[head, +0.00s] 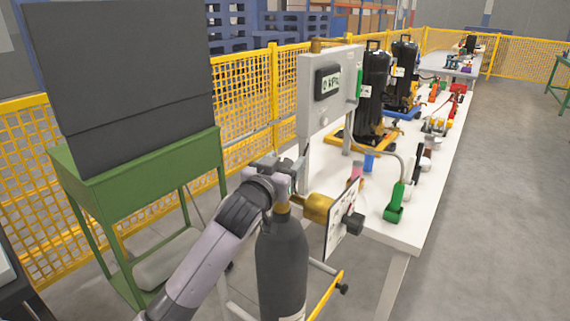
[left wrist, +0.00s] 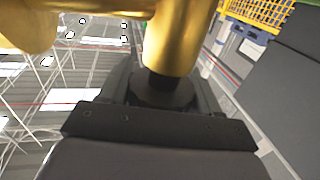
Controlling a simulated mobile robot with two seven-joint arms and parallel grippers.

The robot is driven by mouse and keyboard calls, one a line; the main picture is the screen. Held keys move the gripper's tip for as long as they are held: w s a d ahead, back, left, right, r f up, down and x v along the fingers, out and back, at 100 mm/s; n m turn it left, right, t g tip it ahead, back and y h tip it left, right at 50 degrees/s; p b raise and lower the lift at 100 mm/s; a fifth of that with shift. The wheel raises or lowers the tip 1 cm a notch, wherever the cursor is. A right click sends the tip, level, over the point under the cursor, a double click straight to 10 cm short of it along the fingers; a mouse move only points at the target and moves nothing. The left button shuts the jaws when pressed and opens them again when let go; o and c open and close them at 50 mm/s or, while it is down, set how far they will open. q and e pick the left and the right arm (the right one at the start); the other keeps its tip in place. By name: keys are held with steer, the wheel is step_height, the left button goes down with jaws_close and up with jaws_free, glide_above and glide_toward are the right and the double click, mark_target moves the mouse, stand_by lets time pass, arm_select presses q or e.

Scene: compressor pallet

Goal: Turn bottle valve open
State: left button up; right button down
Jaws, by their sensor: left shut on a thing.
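A tall dark grey gas bottle (head: 283,262) stands upright in front of the white table's near end. A small part of its brass valve neck (head: 283,207) shows at its top. My left gripper (head: 291,172) is at the top of the bottle, shut on the bottle valve, whose upper part it hides. A brass regulator body (head: 318,208) sits to the right of the neck. In the left wrist view, a large golden cylindrical part (left wrist: 176,38) stands close in front of the dark gripper body; the fingertips cannot be made out. My right gripper is not in view.
A grey gauge box (head: 328,88) stands close behind the gripper. A white panel (head: 341,222) is right of the bottle. The white table (head: 405,228) holds black compressors (head: 372,98) and a green-based part (head: 394,205). A green stand (head: 190,160) is left. The right floor is clear.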

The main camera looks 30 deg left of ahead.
arm_select(q)
steer(key=shift+n+y, duration=0.3)
steer(key=shift+y, duration=0.2)
steer(key=o, duration=1)
steer(key=shift+c, duration=0.2)
steer(key=s, duration=0.7)
steer(key=shift+d+b, duration=0.35)
steer(key=shift+d, duration=0.1)
